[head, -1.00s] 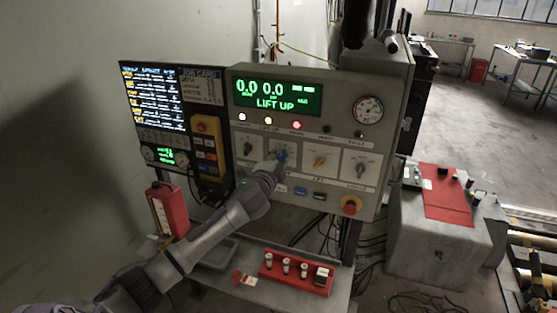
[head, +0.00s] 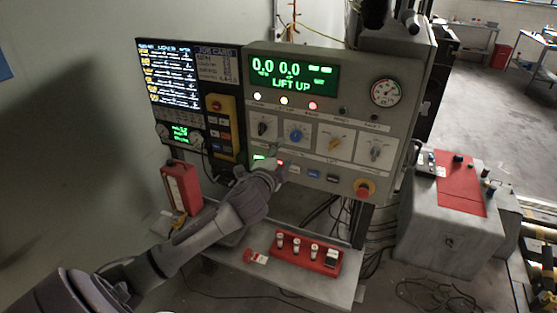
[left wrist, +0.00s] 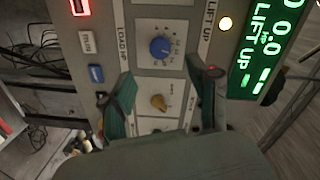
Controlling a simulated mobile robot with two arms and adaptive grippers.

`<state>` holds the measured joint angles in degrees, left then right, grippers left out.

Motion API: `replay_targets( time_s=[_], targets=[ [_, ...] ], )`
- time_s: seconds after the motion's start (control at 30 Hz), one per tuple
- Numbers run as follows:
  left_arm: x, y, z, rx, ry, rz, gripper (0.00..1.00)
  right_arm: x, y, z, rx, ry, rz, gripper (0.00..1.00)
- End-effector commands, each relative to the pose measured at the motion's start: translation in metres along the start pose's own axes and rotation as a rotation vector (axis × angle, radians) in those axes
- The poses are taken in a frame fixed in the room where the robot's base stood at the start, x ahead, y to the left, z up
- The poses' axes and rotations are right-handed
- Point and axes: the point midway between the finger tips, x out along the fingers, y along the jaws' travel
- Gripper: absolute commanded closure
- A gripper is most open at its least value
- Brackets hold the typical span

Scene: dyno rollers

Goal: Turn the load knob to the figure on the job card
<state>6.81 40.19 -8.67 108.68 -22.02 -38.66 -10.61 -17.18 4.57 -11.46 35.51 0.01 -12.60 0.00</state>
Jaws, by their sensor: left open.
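The blue knob (head: 296,135) is on the panel's knob row, second from left, with its face clear. It also shows in the left wrist view (left wrist: 160,47), with a label reading LOAD beside its plate. The job card (head: 217,66) hangs left of the panel; its writing is too small to read. My left gripper (head: 273,153) is just below and left of the blue knob, apart from it. In the left wrist view its fingers (left wrist: 160,68) are spread, with nothing held between them. My right gripper is not in view.
The panel's green display (head: 291,75) reads 0.0 0.0 and LIFT UP. A yellow knob (head: 334,144) and a grey knob (head: 375,152) sit right of the blue one. A red emergency button (head: 364,189) is lower right. A red rack (head: 307,251) stands on the shelf below.

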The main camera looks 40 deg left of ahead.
Motion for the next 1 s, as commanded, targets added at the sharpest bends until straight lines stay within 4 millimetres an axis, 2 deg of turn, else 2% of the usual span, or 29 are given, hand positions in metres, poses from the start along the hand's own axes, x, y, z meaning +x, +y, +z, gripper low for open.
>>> replay_targets(
  time_s=[0.1, 0.23, 0.83, 0.93, 1.0],
  targets=[
    [-0.019, 0.001, 0.000, 0.000, 0.000, 0.001, 0.39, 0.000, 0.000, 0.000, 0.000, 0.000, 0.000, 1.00],
    [-0.030, 0.000, 0.000, 0.001, 0.000, 0.000, 0.39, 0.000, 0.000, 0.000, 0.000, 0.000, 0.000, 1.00],
    [-0.033, 0.000, 0.000, 0.001, -0.001, 0.000, 0.39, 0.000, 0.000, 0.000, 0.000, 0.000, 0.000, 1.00],
    [-0.031, 0.012, 0.006, -0.008, -0.011, 0.018, 0.39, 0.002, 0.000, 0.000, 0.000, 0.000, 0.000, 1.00],
    [-0.028, 0.035, 0.017, -0.025, -0.032, 0.055, 0.39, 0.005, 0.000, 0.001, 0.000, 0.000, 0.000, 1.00]
  ],
)
